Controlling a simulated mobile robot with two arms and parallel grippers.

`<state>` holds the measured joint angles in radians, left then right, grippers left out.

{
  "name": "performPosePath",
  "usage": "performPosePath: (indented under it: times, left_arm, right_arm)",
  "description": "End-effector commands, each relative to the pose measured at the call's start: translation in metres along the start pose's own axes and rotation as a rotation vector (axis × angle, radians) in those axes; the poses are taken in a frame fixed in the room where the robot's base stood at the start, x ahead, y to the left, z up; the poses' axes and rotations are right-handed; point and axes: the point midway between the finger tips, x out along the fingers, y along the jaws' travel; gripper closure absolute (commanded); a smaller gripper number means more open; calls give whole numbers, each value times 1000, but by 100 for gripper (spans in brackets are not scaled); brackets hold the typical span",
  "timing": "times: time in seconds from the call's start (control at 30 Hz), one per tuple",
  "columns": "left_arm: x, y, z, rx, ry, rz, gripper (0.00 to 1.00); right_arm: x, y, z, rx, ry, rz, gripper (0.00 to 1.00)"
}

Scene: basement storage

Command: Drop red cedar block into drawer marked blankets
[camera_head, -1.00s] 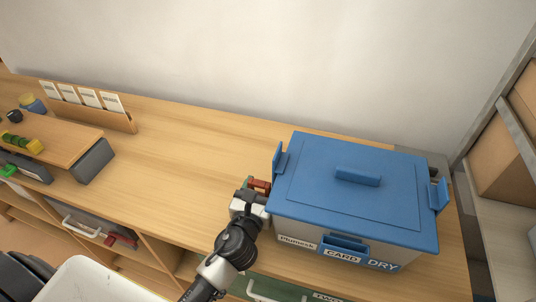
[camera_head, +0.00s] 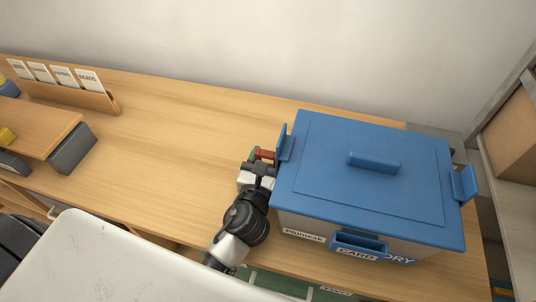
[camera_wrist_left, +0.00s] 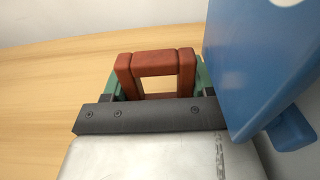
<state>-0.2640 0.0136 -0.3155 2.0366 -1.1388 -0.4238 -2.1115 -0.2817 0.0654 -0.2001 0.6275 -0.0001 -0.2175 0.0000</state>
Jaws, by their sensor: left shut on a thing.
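The red cedar block (camera_wrist_left: 156,66) is in my left gripper (camera_head: 263,157), in the gap between its green-sided fingers. In the left wrist view the red shape looks like an arch, with a bar between two red side pieces. In the head view only a small red part (camera_head: 266,154) shows. The gripper (camera_wrist_left: 157,82) is shut on it just above or at the wooden counter, close to the left side of a blue-lidded box. No drawer label that reads blankets can be made out. My right gripper is not in view.
The blue-lidded box (camera_head: 365,175) stands right of my left gripper and blocks that side. The wooden counter (camera_head: 175,140) is clear to the left. A card rack (camera_head: 70,92) and a small raised shelf (camera_head: 35,125) stand farther left. A green drawer front (camera_head: 280,284) is below the counter.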

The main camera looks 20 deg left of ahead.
Motion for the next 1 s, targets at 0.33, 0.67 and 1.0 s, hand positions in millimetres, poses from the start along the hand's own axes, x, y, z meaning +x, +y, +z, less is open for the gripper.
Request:
performPosePath:
  times: [0.33,0.67,1.0]
  left_arm:
    - [0,0,-2,0,-2,0,32]
    - [-18,0,-2,0,0,-1,32]
    - [-90,0,-3,-1,1,0,32]
  right_arm:
    - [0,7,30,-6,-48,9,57]
    - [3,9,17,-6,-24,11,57]
    - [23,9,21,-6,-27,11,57]
